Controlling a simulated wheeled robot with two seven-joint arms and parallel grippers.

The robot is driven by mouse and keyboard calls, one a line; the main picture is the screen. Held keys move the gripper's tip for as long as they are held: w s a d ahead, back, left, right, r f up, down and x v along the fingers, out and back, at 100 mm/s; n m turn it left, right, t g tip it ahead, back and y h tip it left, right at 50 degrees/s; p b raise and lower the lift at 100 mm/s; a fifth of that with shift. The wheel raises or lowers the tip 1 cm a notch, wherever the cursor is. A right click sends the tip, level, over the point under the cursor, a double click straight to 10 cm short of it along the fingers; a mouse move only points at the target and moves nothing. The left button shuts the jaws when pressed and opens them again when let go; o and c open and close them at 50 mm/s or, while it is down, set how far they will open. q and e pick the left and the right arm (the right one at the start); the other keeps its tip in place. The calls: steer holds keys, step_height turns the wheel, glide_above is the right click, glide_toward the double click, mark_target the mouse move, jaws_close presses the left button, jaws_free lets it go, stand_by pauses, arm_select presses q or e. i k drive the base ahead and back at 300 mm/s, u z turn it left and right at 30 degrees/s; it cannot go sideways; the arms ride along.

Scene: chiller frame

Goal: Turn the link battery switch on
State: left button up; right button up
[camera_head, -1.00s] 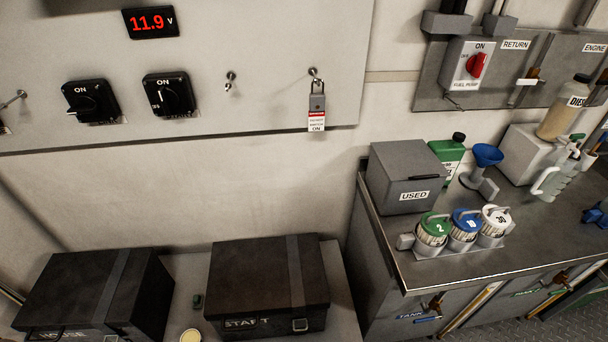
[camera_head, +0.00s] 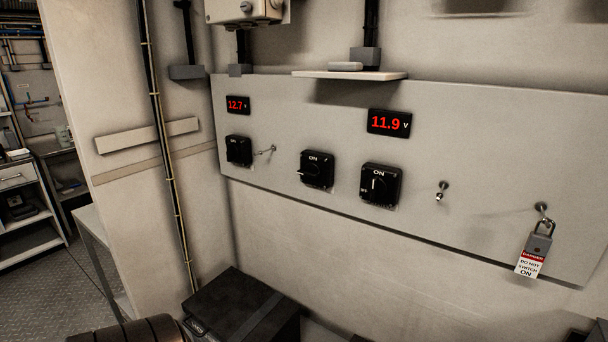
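Three black rotary switches are on the grey wall panel (camera_head: 480,130). The left switch (camera_head: 238,151) is small and its handle position is hard to read. The middle switch (camera_head: 317,169) has its handle lying sideways, with ON marked at the top. The right switch (camera_head: 381,185) has its handle upright, pointing at ON. The labels below them are too small to read, so I cannot tell which is the link switch. Neither of my grippers is in view.
Red displays read 12.7 (camera_head: 238,105) and 11.9 (camera_head: 389,123). A padlock with a danger tag (camera_head: 533,262) hangs from a hook at the right. A small hook (camera_head: 442,190) is nearer the switches. A black box (camera_head: 240,306) stands below the panel. Open floor (camera_head: 70,285) lies left.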

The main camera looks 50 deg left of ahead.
mark_target(310, 170)
steer(key=u, duration=1.75)
steer(key=i, duration=0.15)
steer(key=z, duration=0.2)
